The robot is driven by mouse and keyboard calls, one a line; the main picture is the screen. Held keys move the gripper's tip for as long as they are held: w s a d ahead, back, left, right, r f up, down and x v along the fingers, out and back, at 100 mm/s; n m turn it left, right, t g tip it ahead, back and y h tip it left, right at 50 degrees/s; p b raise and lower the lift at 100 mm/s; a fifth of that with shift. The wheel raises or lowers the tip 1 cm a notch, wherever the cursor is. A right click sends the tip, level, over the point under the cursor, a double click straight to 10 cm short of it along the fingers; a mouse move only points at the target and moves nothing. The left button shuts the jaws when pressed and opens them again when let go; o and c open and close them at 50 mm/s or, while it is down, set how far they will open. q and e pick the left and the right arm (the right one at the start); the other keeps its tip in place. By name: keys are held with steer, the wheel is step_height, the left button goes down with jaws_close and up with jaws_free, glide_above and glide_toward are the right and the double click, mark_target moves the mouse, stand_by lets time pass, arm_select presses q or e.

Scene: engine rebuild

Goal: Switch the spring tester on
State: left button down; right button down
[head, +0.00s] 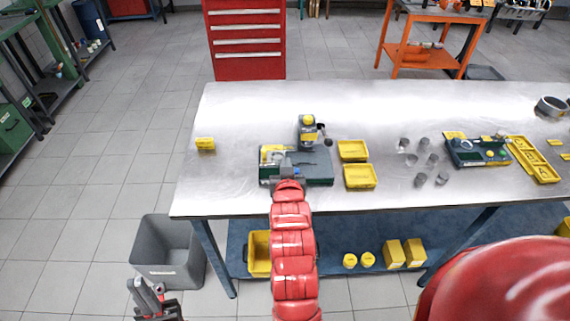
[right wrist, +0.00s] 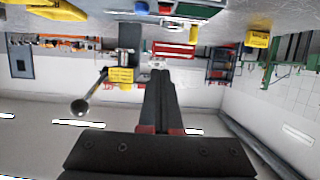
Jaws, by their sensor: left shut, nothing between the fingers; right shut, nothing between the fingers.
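The spring tester (head: 318,168) stands on the steel bench, with a dark green base, a grey column, a yellow-topped head and a side lever with a dark ball knob. My right gripper (head: 289,172) is at the front edge of its base, left of the middle; the arm hides part of that front. The right wrist view is upside down: my shut, empty fingers (right wrist: 160,74) point towards the tester's column (right wrist: 130,40), its lever and knob to the left. Small coloured parts show at the top edge; I cannot tell which is the switch. My left gripper (head: 154,300) is low left, shut and empty, off the bench.
Two yellow trays (head: 360,177) lie just right of the tester. Several grey cylinders (head: 421,160) stand further right, near a green fixture (head: 478,152). A small yellow block (head: 205,144) is at the bench's left end. A grey bin (head: 168,252) stands on the floor.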

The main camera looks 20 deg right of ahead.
steer(key=p+v, duration=0.4)
steer(key=shift+s+r, duration=0.1)
steer(key=shift+r, duration=0.2)
steer(key=shift+f, duration=0.1)
